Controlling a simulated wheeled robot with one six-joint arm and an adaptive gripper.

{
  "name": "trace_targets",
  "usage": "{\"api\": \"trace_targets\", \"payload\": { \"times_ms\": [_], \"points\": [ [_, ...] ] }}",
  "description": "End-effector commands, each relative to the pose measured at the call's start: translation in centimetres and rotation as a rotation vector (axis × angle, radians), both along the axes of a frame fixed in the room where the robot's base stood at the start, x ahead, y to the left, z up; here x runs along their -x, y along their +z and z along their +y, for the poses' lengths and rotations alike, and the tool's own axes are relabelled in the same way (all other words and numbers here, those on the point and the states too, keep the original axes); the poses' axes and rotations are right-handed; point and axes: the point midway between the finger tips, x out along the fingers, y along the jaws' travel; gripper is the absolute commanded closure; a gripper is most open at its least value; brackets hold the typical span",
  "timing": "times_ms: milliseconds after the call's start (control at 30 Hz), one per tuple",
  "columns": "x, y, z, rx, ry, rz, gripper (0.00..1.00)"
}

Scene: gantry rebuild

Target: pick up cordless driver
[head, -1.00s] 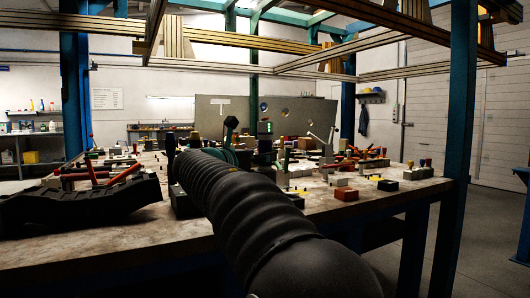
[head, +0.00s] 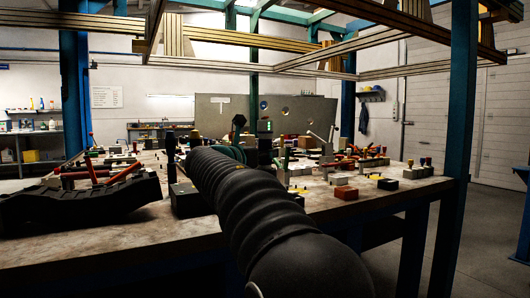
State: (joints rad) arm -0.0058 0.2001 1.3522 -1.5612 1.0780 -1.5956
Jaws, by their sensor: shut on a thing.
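My black ribbed arm reaches from the bottom right over the workbench (head: 130,228) and hides most of my gripper at its far end. A dark and teal tool, apparently the cordless driver (head: 238,121), shows just past the arm's end, with a dark knob-like end pointing up. It moves along with the arm, so it appears held. The jaws and their contact with it are hidden, and I cannot tell how far above the bench it is.
A long black moulded part (head: 80,205) lies at the bench's left front. A black block (head: 188,200) stands left of my arm. A red-brown block (head: 346,193) and several small fittings lie to the right. A blue post (head: 458,150) rises at the right corner.

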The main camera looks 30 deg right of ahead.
Motion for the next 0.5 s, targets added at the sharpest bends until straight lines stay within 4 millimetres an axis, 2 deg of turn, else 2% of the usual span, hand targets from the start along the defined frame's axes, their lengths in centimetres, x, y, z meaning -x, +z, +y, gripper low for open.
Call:
{"api": "trace_targets", "payload": {
  "times_ms": [167, 500],
  "points": [
    [0.0, 0.8, 0.0, 0.001, 0.000, -0.003, 1.00],
    [0.0, 6.6, 0.0, 0.001, 0.000, -0.005, 1.00]
  ]
}}
